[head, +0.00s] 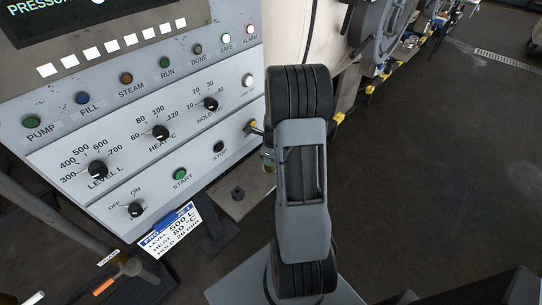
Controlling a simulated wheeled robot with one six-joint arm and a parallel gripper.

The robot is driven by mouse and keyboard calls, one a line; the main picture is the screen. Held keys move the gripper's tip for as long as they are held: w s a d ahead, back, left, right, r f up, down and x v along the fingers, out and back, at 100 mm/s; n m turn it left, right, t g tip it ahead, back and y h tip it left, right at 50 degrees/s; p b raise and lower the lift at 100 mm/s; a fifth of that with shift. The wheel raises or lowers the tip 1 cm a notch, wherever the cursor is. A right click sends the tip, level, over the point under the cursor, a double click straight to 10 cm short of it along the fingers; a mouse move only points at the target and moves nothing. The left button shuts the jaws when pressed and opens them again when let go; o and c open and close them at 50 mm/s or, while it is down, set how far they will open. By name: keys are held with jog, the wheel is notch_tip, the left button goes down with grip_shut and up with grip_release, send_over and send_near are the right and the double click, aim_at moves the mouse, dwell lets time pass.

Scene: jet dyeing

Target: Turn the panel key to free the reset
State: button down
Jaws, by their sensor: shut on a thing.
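The grey control panel (140,110) fills the left side of the head view. At its right edge a small dark and yellow part (254,127) sticks out, probably the key in its switch. A small brass and bluish piece (268,158) shows just below it, partly covered by my arm; I cannot tell what it is. A pale round button (248,80) sits above, perhaps the reset; its label is too small to read. My arm stands upright in front of the panel's right edge. My gripper is hidden behind it, so its hold on the key cannot be seen.
Knobs, including the level knob (97,169), and the green start button (180,174) are on the panel. A white and blue recipe card (171,230) hangs below. A pipe with an orange-banded handle (118,278) is at lower left. Dark floor (440,150) is open at right.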

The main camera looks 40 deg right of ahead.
jog(key=c, duration=1.9)
grip_release()
jog(key=shift+w+d+r+m, duration=0.1)
jog(key=shift+w+r+m, duration=0.05)
jog(key=shift+w+m, duration=0.3)
